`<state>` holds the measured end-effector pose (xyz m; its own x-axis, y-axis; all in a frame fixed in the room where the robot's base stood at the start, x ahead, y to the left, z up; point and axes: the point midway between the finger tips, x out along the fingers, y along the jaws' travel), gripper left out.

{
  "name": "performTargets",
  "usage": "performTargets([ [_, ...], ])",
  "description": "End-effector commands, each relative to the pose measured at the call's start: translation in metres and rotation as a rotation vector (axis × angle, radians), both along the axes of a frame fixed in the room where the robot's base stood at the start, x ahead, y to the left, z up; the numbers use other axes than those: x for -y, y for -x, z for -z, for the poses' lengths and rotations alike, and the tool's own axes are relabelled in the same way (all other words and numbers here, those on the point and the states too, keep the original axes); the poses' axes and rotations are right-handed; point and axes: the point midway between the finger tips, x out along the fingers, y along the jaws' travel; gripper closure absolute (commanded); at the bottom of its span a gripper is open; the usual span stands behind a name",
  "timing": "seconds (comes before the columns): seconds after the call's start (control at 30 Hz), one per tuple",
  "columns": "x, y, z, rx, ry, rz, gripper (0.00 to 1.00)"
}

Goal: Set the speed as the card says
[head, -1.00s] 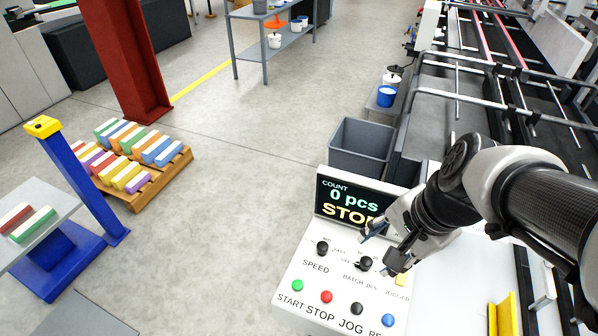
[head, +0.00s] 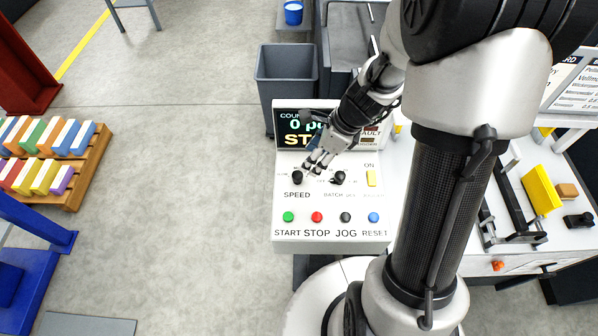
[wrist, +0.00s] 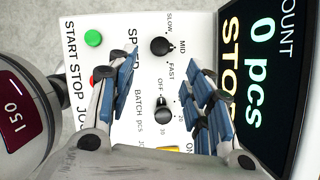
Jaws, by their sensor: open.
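The black speed knob (head: 297,178) is on the white control panel (head: 283,205), at the upper left above the word SPEED. In the wrist view the speed knob (wrist: 162,46) has SLOW, MID and FAST marked around it; its pointer seems to face MID, but it is small. My gripper (head: 314,164) is open and empty over the panel, near the speed knob. In the wrist view its fingers (wrist: 168,92) are spread above the panel, with the batch knob (wrist: 163,112) between them and the speed knob beyond. A card (head: 575,85) at the right is partly cut off; its speed text is unreadable.
Beside the speed knob are the batch knob (head: 338,178) and a yellow switch (head: 371,178). Below are green START (head: 288,216), red STOP (head: 317,216), black JOG and blue RESET buttons. The display (head: 295,127) behind shows 0 pcs and STOP. A grey bin (head: 285,85) stands behind.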

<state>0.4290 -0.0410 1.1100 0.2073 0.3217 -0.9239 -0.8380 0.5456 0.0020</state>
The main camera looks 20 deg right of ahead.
Motion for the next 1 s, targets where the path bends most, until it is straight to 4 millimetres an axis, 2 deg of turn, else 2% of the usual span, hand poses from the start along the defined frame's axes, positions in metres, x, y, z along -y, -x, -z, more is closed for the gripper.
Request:
performTargets([
  [0.03,-0.004,-0.002,0.015,-0.004,0.000,-0.002,0.53],
  [0.2,-0.016,-0.009,0.049,-0.002,0.000,-0.003,0.53],
  [0.43,-0.027,-0.018,0.081,0.000,0.001,-0.001,0.53],
  [0.6,-0.031,-0.020,0.090,0.001,0.001,-0.001,0.53],
  [0.9,-0.032,-0.021,0.091,0.001,0.001,-0.001,0.53],
  [1.0,-0.032,-0.021,0.091,0.001,0.001,-0.001,0.60],
])
